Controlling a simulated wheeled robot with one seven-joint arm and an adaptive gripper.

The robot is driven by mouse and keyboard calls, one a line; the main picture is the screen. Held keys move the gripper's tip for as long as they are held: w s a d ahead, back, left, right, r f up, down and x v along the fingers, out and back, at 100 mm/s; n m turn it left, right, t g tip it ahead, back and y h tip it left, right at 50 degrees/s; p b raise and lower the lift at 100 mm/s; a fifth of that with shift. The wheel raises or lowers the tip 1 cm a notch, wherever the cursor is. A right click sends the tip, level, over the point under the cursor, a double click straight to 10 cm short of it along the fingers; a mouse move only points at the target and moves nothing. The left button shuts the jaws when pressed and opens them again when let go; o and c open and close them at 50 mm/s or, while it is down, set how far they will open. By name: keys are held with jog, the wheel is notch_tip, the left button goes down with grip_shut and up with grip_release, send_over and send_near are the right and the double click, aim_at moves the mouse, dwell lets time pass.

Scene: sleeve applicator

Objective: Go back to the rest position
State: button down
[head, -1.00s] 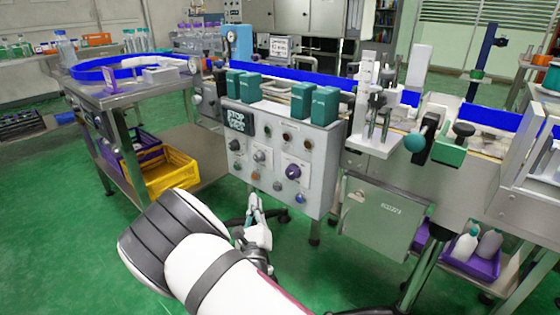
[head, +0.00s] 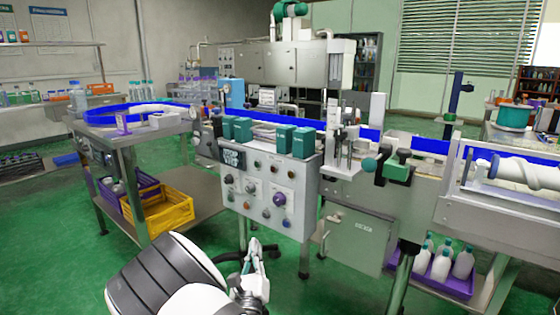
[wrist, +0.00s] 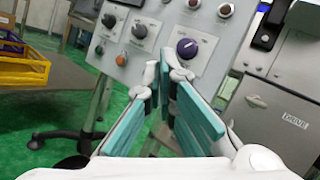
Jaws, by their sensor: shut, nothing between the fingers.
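My gripper (head: 258,250) shows in the head view at the lower middle, in front of and below the control panel, with its fingers pointing up. In the wrist view my gripper (wrist: 165,82) has teal finger pads that come together at the tips. It is shut and holds nothing. The grey control panel (head: 245,206) with knobs and buttons stands beyond it. The wrist view shows the panel's lower knobs (wrist: 187,48) past the fingertips. My gripper appears apart from the panel.
A steel table (head: 170,130) stands at the left, with a yellow crate (head: 160,213) on its lower shelf. A grey cabinet door (head: 352,240) is right of the panel. A purple crate (head: 440,279) holds white bottles at the lower right. Green floor (head: 60,270) is open at the left.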

jog(key=s+d+r+m+g+h, duration=0.2)
jog(key=d+r+m+g+h, duration=0.3)
jog(key=d, duration=0.4)
jog(key=s+d+r+m+g+h, duration=0.2)
jog(key=d+r+m+g+h, duration=0.1)
jog(key=d+r+m+h, duration=0.4)
jog(key=s+d+r+m+g+h, duration=0.3)
jog(key=d+r+m+g+h, duration=0.15)
jog(key=d+m, duration=0.4)
jog(key=s+d+r+m+g+y, duration=0.25)
jog(key=s+d+m+g, duration=0.55)
jog(key=s+d, duration=0.45)
jog(key=s+m+g+y, duration=0.4)
jog(key=s+m+y, duration=0.15)
jog(key=s, duration=0.85)
jog(key=s+a+f+m+t+y, duration=0.25)
jog(key=s+a+m+y, duration=0.45)
jog(key=s+a+y, duration=0.5)
notch_tip(320, 180, up, 34)
jog(key=s+d+t+h+p, duration=0.1)
jog(key=s+t+h+p, duration=0.1)
jog(key=p, duration=2.9)
jog(key=t+h, duration=0.1)
jog(key=t, duration=0.1)
jog(key=shift+d+f+n+t, duration=0.15)
jog(key=shift+n+t, duration=0.15)
